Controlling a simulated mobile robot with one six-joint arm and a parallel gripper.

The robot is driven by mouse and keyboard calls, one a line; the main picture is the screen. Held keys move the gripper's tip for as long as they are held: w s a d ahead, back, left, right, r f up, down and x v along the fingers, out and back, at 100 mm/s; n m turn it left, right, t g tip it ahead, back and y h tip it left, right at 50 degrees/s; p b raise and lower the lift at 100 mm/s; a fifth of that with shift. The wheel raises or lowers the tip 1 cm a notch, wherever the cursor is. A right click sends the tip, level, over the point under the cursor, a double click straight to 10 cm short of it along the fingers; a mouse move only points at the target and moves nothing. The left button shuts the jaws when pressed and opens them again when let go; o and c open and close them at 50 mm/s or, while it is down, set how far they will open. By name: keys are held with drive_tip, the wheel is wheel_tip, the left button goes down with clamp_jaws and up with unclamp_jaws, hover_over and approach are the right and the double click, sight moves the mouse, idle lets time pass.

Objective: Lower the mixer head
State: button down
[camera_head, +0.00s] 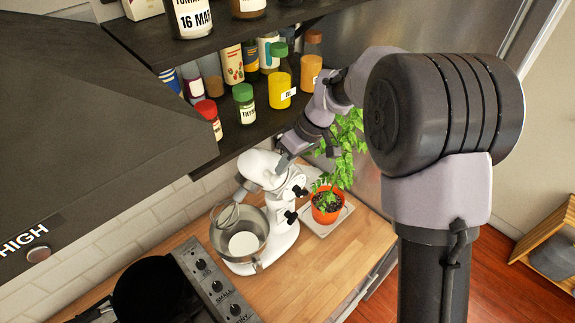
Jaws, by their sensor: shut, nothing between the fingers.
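The white stand mixer (275,215) stands on the wooden counter with its head (262,167) tilted up. The whisk (228,212) hangs from the raised head, above the steel bowl (262,228). Something white and round lies in the bowl. My gripper (283,163) is shut and empty, right at the top of the raised head. I cannot tell whether it touches the head. The wrist hides part of the space behind the mixer.
A potted plant (326,208) on a light tray stands right of the mixer, close to my arm. A shelf (262,125) with jars and spice bottles hangs above. A stove (212,285) with a black pan lies at front left. The counter (320,265) in front is clear.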

drive_tip(key=s+a+f+n+t+h+b, duration=0.1)
drive_tip(key=s+a+f+t+h+b, duration=0.3)
drive_tip(key=s+a+f+b, duration=1.2)
wheel_tip(320, 180, up, 14)
drive_tip(key=s+d+p, duration=0.1)
drive_tip(key=s+d, duration=0.1)
drive_tip(key=shift+d+r+p, duration=0.2)
drive_tip(key=shift+d+p, duration=0.1)
drive_tip(key=shift+p, duration=0.1)
idle(0.4)
